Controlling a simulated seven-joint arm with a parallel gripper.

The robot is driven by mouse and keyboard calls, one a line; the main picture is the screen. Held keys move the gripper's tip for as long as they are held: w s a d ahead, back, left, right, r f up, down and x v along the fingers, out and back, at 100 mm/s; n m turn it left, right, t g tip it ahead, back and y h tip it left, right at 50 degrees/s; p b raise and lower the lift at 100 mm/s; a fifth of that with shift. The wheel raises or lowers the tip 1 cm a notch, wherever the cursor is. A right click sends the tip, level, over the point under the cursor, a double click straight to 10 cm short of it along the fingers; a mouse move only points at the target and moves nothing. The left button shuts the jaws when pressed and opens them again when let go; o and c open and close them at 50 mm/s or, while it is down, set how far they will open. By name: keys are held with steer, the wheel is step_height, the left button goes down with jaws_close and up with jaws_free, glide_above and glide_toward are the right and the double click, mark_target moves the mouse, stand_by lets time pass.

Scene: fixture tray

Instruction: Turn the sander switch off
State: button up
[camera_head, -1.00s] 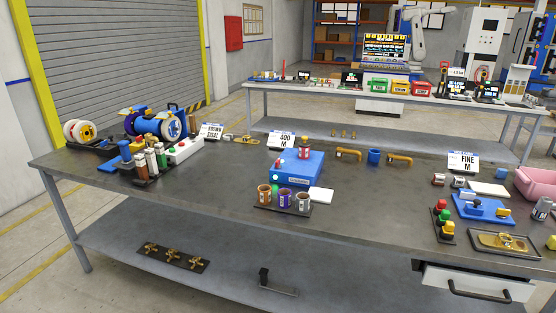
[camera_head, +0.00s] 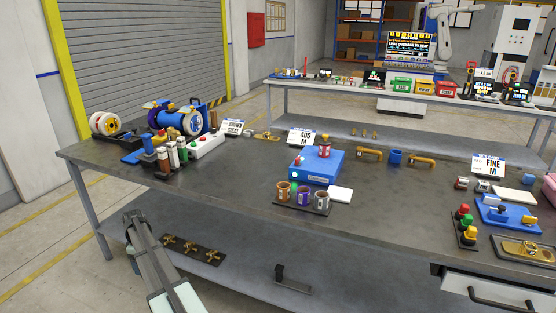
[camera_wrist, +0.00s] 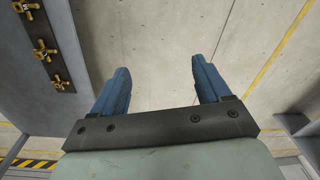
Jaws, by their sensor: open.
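A blue machine with a round disc face (camera_head: 182,121), which looks like the sander, stands at the back left of the table. My gripper (camera_head: 135,215) is in front of the table's left part, low and well apart from the machine. In the wrist view my gripper (camera_wrist: 160,82) has its two blue fingers spread, with nothing between them but floor behind.
Several bottles (camera_head: 173,152) stand in front of the white box. A reel (camera_head: 105,124) is left of the machine. A blue box (camera_head: 317,166) and cups (camera_head: 302,197) are mid-table. Brass valves (camera_head: 190,248) lie on the lower shelf. The table's front edge lies between my gripper and the machine.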

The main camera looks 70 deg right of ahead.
steer(key=w+d+r+n+t+h, duration=0.1)
steer(key=w+d+r+t, duration=0.1)
steer(key=d+r, duration=2.15)
step_height(320, 180, up, 19)
steer(key=m+g, duration=0.2)
steer(key=m, duration=0.2)
glide_above(298, 157)
step_height(298, 157, down, 14)
steer(key=shift+a+r, duration=0.1)
steer(key=shift+r, duration=0.1)
steer(key=shift+c, duration=0.2)
steer(key=c, duration=1)
steer(key=shift+m, duration=0.3)
